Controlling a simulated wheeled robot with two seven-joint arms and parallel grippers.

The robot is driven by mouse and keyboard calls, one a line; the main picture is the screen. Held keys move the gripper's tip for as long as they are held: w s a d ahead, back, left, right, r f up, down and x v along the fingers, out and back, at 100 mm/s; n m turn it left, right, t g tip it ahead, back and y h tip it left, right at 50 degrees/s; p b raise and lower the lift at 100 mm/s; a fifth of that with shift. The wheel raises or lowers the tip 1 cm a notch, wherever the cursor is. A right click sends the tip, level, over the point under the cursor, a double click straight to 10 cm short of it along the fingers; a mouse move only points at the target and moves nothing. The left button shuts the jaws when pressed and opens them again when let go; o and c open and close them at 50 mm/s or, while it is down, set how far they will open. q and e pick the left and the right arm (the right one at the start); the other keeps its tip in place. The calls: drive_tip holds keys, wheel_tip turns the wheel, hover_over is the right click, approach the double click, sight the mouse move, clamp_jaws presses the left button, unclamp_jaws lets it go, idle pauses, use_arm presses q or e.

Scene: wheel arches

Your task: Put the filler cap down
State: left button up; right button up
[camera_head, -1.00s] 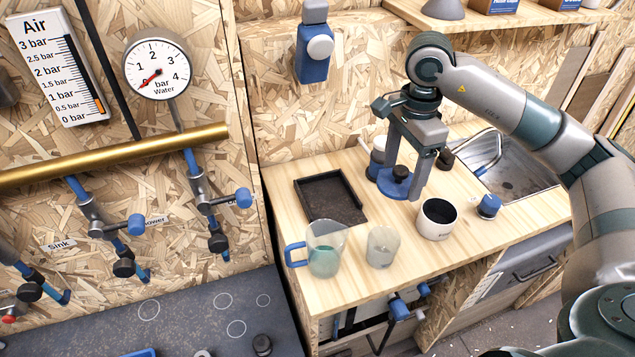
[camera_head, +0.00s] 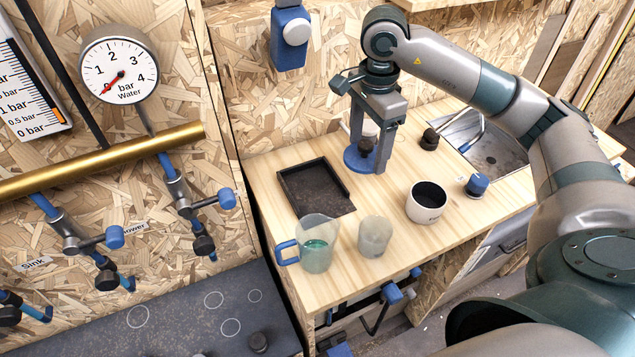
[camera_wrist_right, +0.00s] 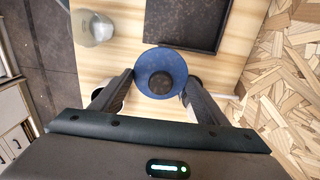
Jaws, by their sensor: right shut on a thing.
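The filler cap (camera_head: 355,163) is a round blue disc with a dark knob in its middle. My right gripper (camera_head: 364,158) is shut on it, with the fingers pointing down at the worktop. In the right wrist view the cap (camera_wrist_right: 149,88) sits between the two fingertips (camera_wrist_right: 161,83), with its knob towards the camera. The cap looks level and is close over or on the wooden worktop (camera_head: 385,202); I cannot tell whether it touches. A finger hides part of its right side. My left gripper is not in view.
A black tray (camera_head: 337,203) lies left of the cap. A jug (camera_head: 317,257), a frosted beaker (camera_head: 374,237), a white cup (camera_head: 425,211) and a blue knob-like piece (camera_head: 477,185) stand in front. A dark knob (camera_head: 430,139) and the sink (camera_head: 498,145) are to the right.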

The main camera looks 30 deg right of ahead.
drive_tip(key=p, duration=0.4)
hover_over(318, 193)
wheel_tip(318, 193, down, 6)
drive_tip(key=shift+d+r, duration=0.1)
drive_tip(key=shift+f, duration=0.25)
wheel_tip(318, 193, down, 3)
drive_tip(key=shift+f+p, duration=0.1)
drive_tip(key=shift+p, duration=1.15)
drive_tip(key=shift+f, duration=0.25)
drive_tip(key=shift+f+b, duration=0.25)
drive_tip(key=shift+b, duration=0.05)
drive_tip(key=o, duration=1)
drive_tip(key=shift+r, duration=0.1)
